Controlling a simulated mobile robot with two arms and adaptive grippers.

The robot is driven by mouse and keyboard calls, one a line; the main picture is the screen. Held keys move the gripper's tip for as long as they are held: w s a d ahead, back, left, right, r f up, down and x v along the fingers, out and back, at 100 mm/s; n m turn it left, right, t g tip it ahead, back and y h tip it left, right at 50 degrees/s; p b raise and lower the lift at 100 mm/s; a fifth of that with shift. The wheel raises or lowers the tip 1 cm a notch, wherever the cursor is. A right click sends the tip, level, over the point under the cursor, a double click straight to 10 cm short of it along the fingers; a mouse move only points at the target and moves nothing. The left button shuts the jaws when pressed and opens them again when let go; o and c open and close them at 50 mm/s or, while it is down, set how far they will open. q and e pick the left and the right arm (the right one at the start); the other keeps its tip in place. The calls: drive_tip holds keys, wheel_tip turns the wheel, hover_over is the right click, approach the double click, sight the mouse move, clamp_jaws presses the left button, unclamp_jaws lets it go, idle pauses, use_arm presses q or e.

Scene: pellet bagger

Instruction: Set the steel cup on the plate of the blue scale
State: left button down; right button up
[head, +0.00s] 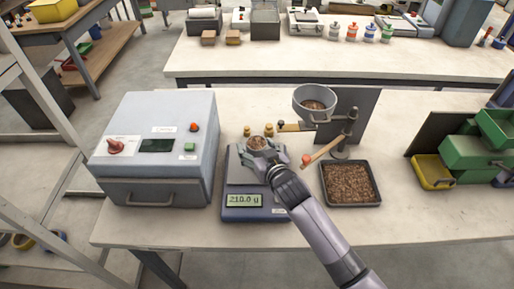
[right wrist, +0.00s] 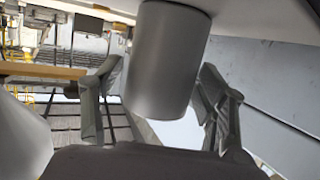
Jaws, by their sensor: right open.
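The blue scale (head: 256,213) stands on the bench, and its display appears to read 210.0 g. The steel cup (head: 257,142), filled with brown pellets, appears upright on the rear part of the scale's grey plate (head: 239,172); its base is hidden by my gripper. My right gripper (head: 262,158) is at the cup's near side. In the right wrist view the grey cup (right wrist: 168,60) is between the two spread fingers (right wrist: 160,105), with a gap on each side. My left gripper is not in view.
A grey sealer box (head: 155,150) stands left of the scale. Small brass weights (head: 268,130) are behind the cup. A pellet tray (head: 350,184), a wooden-handled lever and a hopper (head: 314,103) on a stand are close on the right. Green bins (head: 470,150) are farther right.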

drive_tip(key=shift+r, duration=0.2)
drive_tip(key=shift+s+d, duration=0.1)
drive_tip(key=shift+s, duration=0.1)
drive_tip(key=b+v, duration=0.1)
drive_tip(key=v, duration=1)
drive_tip(key=shift+s, duration=0.25)
drive_tip(key=shift+r, duration=0.15)
